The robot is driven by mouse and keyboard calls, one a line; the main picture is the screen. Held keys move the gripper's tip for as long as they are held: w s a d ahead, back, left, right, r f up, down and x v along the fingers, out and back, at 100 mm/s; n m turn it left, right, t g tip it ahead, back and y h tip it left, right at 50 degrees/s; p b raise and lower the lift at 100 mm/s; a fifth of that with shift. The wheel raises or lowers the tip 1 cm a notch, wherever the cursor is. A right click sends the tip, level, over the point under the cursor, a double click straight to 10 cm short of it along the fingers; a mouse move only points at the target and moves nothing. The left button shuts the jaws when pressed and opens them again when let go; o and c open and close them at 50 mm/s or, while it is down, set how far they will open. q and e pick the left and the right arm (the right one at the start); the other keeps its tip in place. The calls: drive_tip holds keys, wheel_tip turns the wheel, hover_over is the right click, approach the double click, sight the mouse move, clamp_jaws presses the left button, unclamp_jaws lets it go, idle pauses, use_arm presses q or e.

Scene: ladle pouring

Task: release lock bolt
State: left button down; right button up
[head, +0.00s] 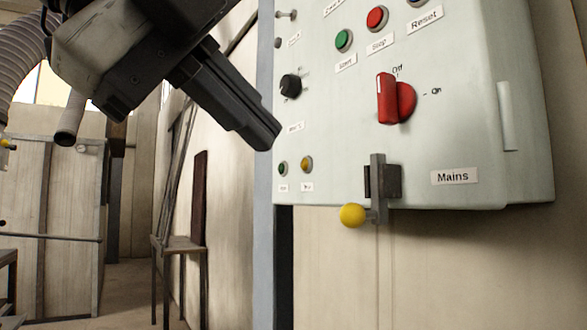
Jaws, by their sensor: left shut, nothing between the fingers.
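The lock bolt (377,185) is a grey metal bar in a dark bracket at the lower edge of the control panel (460,110). A yellow ball knob (352,215) sticks out to the left at its lower end. The bar stands upright. My left gripper (268,135) comes in from the upper left, its black fingers shut and empty. Its tips are in front of the panel's left edge, above and left of the bolt, and appear apart from the knob. My right gripper is not in view.
A small stand (180,244) is at the back left. The space below the panel looks clear.

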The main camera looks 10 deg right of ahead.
use_arm(q)
drive_tip(key=shift+v, duration=1.9)
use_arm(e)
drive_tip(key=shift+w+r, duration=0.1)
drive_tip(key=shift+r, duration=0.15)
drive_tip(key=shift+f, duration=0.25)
